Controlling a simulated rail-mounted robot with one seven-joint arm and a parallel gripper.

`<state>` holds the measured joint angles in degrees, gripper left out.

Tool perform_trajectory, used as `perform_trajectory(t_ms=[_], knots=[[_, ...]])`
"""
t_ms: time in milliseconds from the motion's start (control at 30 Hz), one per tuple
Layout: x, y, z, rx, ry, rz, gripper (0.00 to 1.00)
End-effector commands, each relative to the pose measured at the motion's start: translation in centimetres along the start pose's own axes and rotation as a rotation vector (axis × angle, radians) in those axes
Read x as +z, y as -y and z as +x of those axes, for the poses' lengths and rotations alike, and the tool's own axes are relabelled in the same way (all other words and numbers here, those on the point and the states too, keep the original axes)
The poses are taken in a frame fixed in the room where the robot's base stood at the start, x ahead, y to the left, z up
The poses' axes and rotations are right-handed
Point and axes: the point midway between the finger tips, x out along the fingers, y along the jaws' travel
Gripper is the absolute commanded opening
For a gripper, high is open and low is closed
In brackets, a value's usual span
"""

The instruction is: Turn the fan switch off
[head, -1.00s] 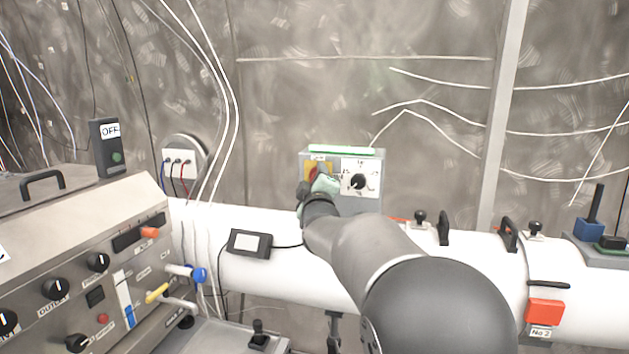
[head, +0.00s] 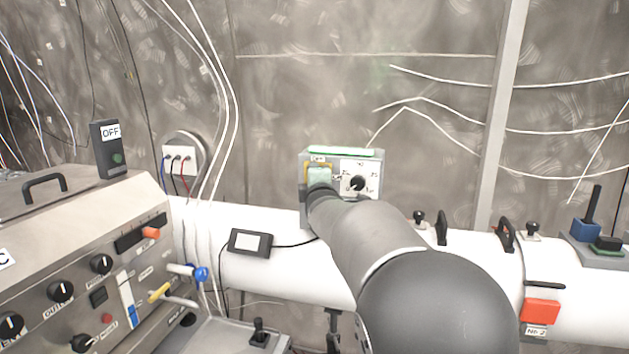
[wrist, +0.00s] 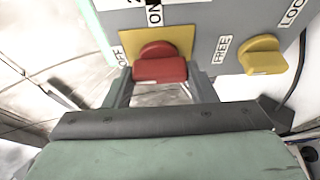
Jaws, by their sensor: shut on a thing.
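The fan switch is a red knob (wrist: 160,69) on a yellow plate (wrist: 183,38), with OFF beside it on the left and ON above it in the wrist view. It sits on a grey box (head: 344,196) on the white pipe. My gripper (wrist: 162,78) is shut on the red knob, one finger at each side of it. In the head view my gripper (head: 320,176) covers the knob and much of the yellow plate. I cannot tell exactly which label the knob points at.
A yellow knob (wrist: 263,55) marked FREE and LOCK is close to the right of my gripper in the wrist view. A black dial (head: 356,184) is on the box's right half. A small screen unit (head: 250,243) and black pipe handles (head: 441,228) stand nearby.

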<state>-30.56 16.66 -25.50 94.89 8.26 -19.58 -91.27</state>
Motion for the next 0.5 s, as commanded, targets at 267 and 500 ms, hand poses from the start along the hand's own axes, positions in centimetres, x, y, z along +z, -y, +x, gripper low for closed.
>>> perform_trajectory(t_ms=[267, 500], knots=[[-0.03, 0.04, 0.01, -0.003, -0.001, -0.005, 0.28], [-0.03, 0.03, 0.01, -0.002, -0.001, -0.005, 0.73]])
